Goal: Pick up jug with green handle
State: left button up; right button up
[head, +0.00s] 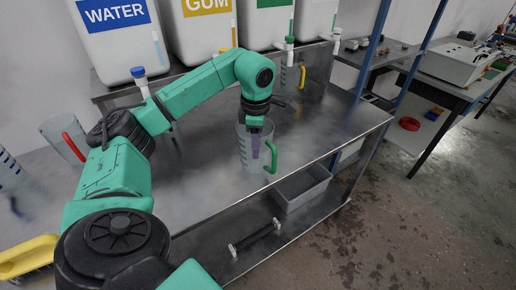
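The jug with the green handle (246,160) is clear and stands upright on the metal table. Its green handle (271,157) is on its right side. My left arm reaches over from the left, and my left gripper (256,145) points down at the jug. The fingers overlap the jug's upper part in the view. I cannot tell whether they are inside it or touching its wall, nor whether they are open or shut. My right gripper is not in view.
Large white containers, one labelled WATER (117,35), stand behind with taps. A red-handled jug (60,131) is at left, and a yellow-handled jug (291,76) is at back. The table (325,125) is clear right of the jug. A grey bin (301,189) sits on the lower shelf.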

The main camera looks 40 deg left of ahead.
pick_arm(q)
jog(key=shift+w+f, duration=0.1)
jog(key=shift+f, duration=0.25)
grip_shut()
dwell(1.2)
